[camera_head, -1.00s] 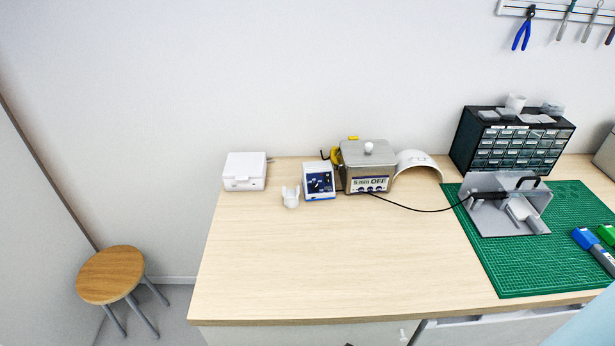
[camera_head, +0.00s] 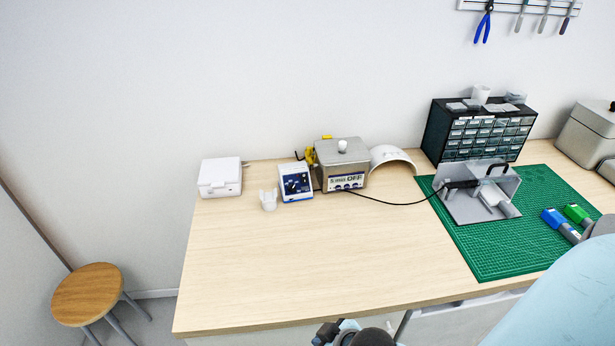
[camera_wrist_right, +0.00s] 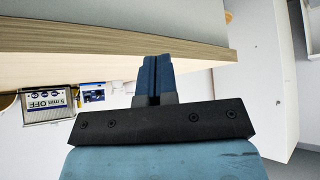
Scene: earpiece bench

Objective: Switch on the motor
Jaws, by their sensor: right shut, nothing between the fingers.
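The motor's control box (camera_head: 296,184), small and white with a dark blue panel and a dial, stands at the back of the bench; its switch is too small to make out. A black cable runs across the bench to a dark handpiece (camera_head: 461,184) on a grey stand (camera_head: 480,208). My right gripper (camera_wrist_right: 157,78) is shut and empty, close to the bench edge in the wrist view and well short of the box (camera_wrist_right: 92,95). A dark part of my arm shows at the head view's bottom edge. My left gripper is not in view.
A metal cleaner (camera_head: 343,170) reading OFF stands right of the box. A white cup-like holder (camera_head: 268,200) and a white case (camera_head: 220,177) are to its left. A green mat (camera_head: 480,250) and a drawer cabinet (camera_head: 480,132) are at right. The bench's front left is clear.

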